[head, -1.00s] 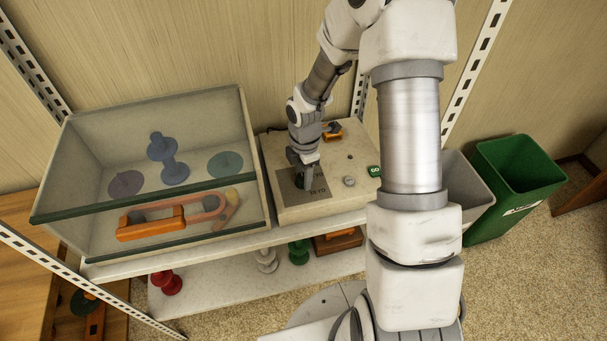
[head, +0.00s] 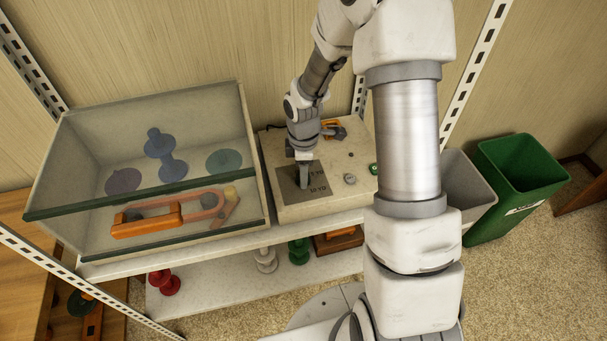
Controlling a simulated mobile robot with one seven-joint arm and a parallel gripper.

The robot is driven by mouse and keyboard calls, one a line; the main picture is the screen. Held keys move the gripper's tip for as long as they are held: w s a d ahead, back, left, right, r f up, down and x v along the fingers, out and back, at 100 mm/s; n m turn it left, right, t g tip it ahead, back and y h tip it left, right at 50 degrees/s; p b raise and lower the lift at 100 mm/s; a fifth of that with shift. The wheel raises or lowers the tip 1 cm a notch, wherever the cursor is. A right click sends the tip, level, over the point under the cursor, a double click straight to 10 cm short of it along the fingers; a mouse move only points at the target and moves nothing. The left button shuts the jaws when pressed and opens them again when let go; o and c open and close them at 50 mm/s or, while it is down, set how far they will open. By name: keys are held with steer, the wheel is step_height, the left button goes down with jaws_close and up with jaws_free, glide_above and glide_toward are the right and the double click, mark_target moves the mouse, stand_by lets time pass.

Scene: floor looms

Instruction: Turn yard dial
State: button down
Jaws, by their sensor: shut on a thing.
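The yard dial sits on a grey label plate (head: 318,188) on top of a cream box (head: 345,192), on the shelf's upper board. Small yard markings show on the plate, too small to read fully. My gripper (head: 304,183) points down over the plate and is shut on the dial. The dial itself is mostly hidden by the fingers. A small round gauge (head: 350,179) and a green button (head: 374,169) are on the box to the right of the plate. An orange-and-dark part (head: 334,128) is at the box's back.
A glass-fronted case (head: 246,135) with spools and an orange tool (head: 147,221) stands close left of the box. A green bin (head: 520,175) and a grey bin (head: 463,190) stand at right. Red, white and green spools sit on the lower shelf.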

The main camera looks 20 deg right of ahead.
steer(key=m+b, duration=0.2)
steer(key=m, duration=0.3)
steer(key=shift+f+m, duration=0.1)
steer(key=shift+m, duration=0.2)
steer(key=m+b, duration=0.1)
steer(key=m, duration=0.5)
steer(key=shift+a+b, duration=0.1)
steer(key=shift+b, duration=0.2)
steer(key=m, duration=0.5)
steer(key=shift+m+g, duration=0.3)
steer(key=shift+g, duration=0.1)
steer(key=m, duration=0.5)
steer(key=shift+w+m, duration=0.1)
steer(key=shift+m, duration=0.3)
steer(key=shift+c, duration=1.9)
jaws_free()
steer(key=shift+r, duration=0.2)
